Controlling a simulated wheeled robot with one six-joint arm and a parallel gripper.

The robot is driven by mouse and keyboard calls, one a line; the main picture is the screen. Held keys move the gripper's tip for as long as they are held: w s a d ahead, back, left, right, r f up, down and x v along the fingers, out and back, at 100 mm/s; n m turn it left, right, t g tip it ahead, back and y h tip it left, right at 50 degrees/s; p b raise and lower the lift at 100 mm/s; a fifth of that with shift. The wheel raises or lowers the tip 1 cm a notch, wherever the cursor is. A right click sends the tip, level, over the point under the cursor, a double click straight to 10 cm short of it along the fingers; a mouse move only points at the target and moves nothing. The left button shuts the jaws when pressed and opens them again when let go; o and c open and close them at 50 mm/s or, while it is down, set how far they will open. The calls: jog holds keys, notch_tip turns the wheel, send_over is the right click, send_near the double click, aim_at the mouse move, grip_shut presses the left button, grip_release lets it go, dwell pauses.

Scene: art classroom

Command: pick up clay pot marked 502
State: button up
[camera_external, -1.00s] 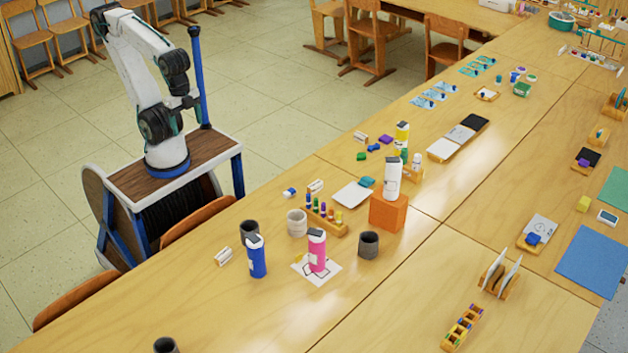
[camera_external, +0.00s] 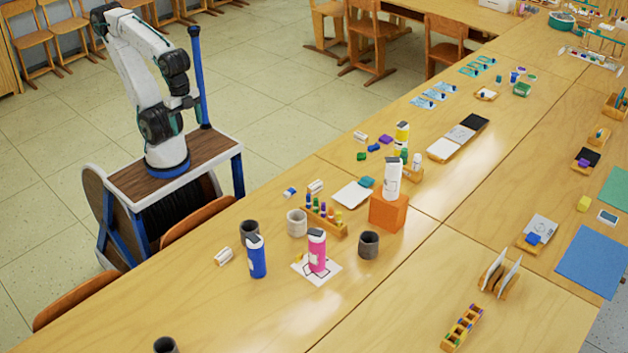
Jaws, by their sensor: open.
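Several small clay pots stand on the long wooden table. A dark one (camera_external: 249,232) is behind the blue bottle, and a pale grey one (camera_external: 297,223) is to its right. Another dark pot (camera_external: 369,246) stands right of the pink bottle, and one more (camera_external: 166,346) is cut by the bottom edge. No number is readable on any pot, so I cannot tell which is 502. My gripper (camera_external: 191,102) is small and dark at the end of my folded arm, above my cart. It is open, away from the table and all the pots.
A blue bottle (camera_external: 256,257) and a pink bottle (camera_external: 317,251) on a drawn sheet stand among the pots. A rack of small colored pieces (camera_external: 327,221) and an orange block (camera_external: 388,211) bearing a white bottle are behind. Chair backs (camera_external: 82,298) line the near edge.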

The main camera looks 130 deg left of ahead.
jog(key=shift+o, duration=0.4)
jog(key=w+a+f+t, duration=0.2)
jog(key=w+f, duration=0.2)
jog(key=w, duration=0.4)
jog(key=w+a+f+n+t, duration=0.15)
jog(key=w+f, duration=0.25)
jog(key=w, duration=0.4)
jog(key=w+a+f+t, duration=0.2)
jog(key=w+f, duration=0.3)
jog(key=w, duration=0.3)
jog(key=n+t+y, duration=0.1)
jog(key=t+y, duration=0.2)
jog(key=t, duration=0.2)
send_near(304, 221)
jog(key=shift+w+d+f, duration=0.15)
jog(key=shift+w+f, duration=0.25)
jog(key=shift+f, duration=0.4)
jog(key=shift+s+a+f+n+t, duration=0.1)
jog(key=shift+a+f+n+t, duration=0.15)
jog(key=shift+f+t, duration=0.25)
jog(key=shift+a+x, duration=0.2)
jog(key=shift+x, duration=1.75)
jog(key=shift+a+x, duration=0.15)
jog(key=shift+x, duration=1.8)
jog(key=shift+r+y, duration=0.2)
jog(key=shift+y, duration=0.1)
jog(key=c, duration=1.1)
